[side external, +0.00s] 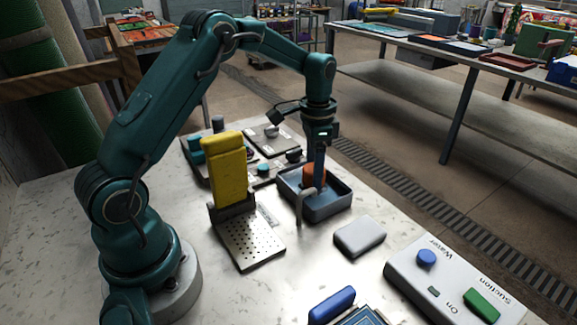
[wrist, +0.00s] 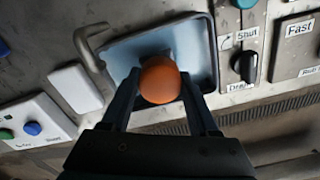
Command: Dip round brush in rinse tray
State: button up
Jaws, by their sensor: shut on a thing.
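My gripper (side external: 317,165) points straight down over the blue-grey rinse tray (side external: 328,211). In the wrist view my gripper (wrist: 160,84) is shut on the orange rounded top of the round brush (wrist: 160,82). The brush's orange part (side external: 313,176) shows in the side view, inside the tray's outline. The brush's lower end is hidden, so I cannot tell whether it touches the water or the tray floor. The rinse tray's light blue inside (wrist: 196,45) shows around the brush in the wrist view. A grey bent spout (side external: 302,206) stands at the tray's near side.
A yellow upright block (side external: 224,172) stands left of the tray behind a perforated plate (side external: 250,243). A pale grey block (side external: 360,236) lies to the right. A Water and Suction button panel (side external: 450,285) is at the front right. Knob panels (side external: 270,138) stand behind the tray.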

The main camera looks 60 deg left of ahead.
jog(key=shift+f, duration=0.55)
dwell(0.4)
dwell(1.0)
jog(key=shift+r, duration=2.75)
jog(key=shift+r, duration=1.45)
jog(key=shift+s+r, duration=0.1)
